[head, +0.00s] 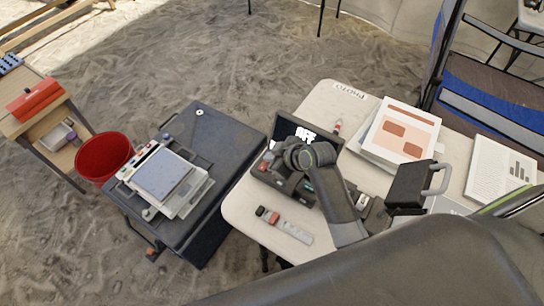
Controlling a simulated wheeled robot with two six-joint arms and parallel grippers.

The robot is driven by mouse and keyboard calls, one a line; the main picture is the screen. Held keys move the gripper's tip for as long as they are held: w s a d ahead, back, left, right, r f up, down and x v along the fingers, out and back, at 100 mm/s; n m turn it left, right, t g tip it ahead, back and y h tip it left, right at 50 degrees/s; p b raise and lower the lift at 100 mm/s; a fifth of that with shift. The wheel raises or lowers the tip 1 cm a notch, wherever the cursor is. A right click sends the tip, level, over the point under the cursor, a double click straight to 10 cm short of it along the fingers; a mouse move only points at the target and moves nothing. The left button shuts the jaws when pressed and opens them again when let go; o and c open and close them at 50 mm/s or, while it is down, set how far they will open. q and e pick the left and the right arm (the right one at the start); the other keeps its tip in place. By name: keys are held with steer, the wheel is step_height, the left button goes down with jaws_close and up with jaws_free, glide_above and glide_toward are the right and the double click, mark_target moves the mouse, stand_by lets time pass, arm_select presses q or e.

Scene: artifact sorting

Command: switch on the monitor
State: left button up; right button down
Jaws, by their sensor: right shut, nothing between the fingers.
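The monitor (284,128) is a dark unit on the left part of the pale table. Its screen is dark and bears white text that looks like "OFF". My right gripper (300,158) is over the monitor, in front of the screen. It is shut and holds nothing. My wrist and forearm cover much of the monitor's front, so I cannot tell whether the fingertips touch it or where its switch is. My left gripper is not in view.
The pale table (240,205) also holds a red-and-grey tool (285,226), printed papers (402,130) and a black handled object (408,186). A black case (215,130) with a white device (165,175) stands left. A red bucket (103,155) is beyond it.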

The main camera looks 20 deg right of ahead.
steer(key=shift+f, duration=0.3)
steer(key=shift+w+d+f, duration=0.1)
steer(key=shift+f, duration=0.15)
stand_by(0.4)
steer(key=shift+s+a+r+p, duration=0.3)
steer(key=shift+s+a+p, duration=0.25)
steer(key=shift+p, duration=0.25)
steer(key=shift+w, duration=0.15)
